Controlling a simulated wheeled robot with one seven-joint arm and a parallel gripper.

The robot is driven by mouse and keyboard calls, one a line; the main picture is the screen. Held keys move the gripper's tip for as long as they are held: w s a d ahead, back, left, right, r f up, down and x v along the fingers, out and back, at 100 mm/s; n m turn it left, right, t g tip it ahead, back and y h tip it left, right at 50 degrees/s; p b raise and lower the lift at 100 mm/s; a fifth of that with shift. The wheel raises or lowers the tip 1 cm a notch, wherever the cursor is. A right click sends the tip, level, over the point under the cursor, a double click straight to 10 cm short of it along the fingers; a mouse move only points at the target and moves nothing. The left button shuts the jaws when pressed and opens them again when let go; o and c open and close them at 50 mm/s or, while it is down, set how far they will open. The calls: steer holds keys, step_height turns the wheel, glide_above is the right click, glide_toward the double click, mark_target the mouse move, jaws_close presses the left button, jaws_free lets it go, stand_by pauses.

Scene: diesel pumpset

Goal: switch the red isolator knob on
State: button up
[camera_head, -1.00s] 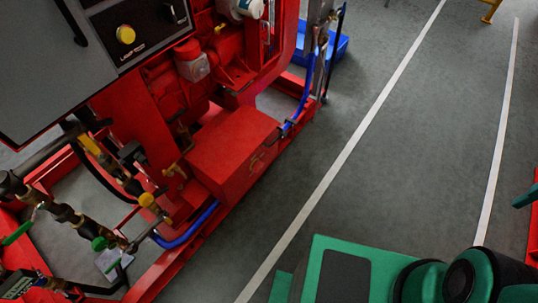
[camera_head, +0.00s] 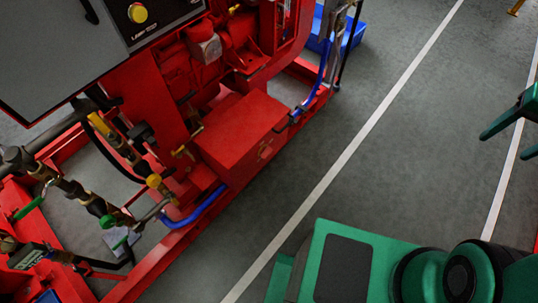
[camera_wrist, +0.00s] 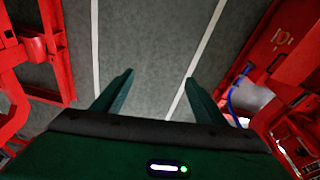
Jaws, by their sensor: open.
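I cannot make out the red isolator knob for certain in either view. A small grey box with a red top (camera_head: 207,47) sits on the red engine in the head view, but I cannot tell whether it is the isolator. My gripper (camera_wrist: 157,88) is open and empty, its two dark green fingers spread over bare floor in the wrist view. In the head view its fingers (camera_head: 503,147) show at the right edge, well apart from the pumpset (camera_head: 235,135).
A grey panel (camera_head: 50,60) with a yellow button (camera_head: 137,13) stands upper left. Pipes and valves (camera_head: 85,200) fill the lower left. A blue bin (camera_head: 352,37) is at the back. Grey floor with white lines (camera_head: 345,157) lies clear between the pumpset and my arm.

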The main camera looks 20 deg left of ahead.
steer(key=w+a+f+n+t+y, duration=0.1)
steer(key=w+a+f+n+t, duration=0.25)
steer(key=w+a+f, duration=0.85)
steer(key=w+a+f+n+t+y, duration=0.15)
steer(key=w+a+f+n, duration=0.25)
steer(key=w+a+f, duration=0.7)
steer(key=w+a+f+n+t+y, duration=0.1)
steer(key=a+f+n, duration=0.1)
steer(key=a+f, duration=0.4)
steer(key=w+a+f+n+t+y, duration=0.1)
steer(key=a+f+n, duration=0.15)
steer(key=a, duration=0.55)
steer(key=n+g+y, duration=0.2)
steer(key=n+y, duration=0.5)
steer(key=y, duration=0.1)
glide_toward(268, 153)
steer(key=x, duration=0.9)
steer(key=shift+a+f, duration=0.1)
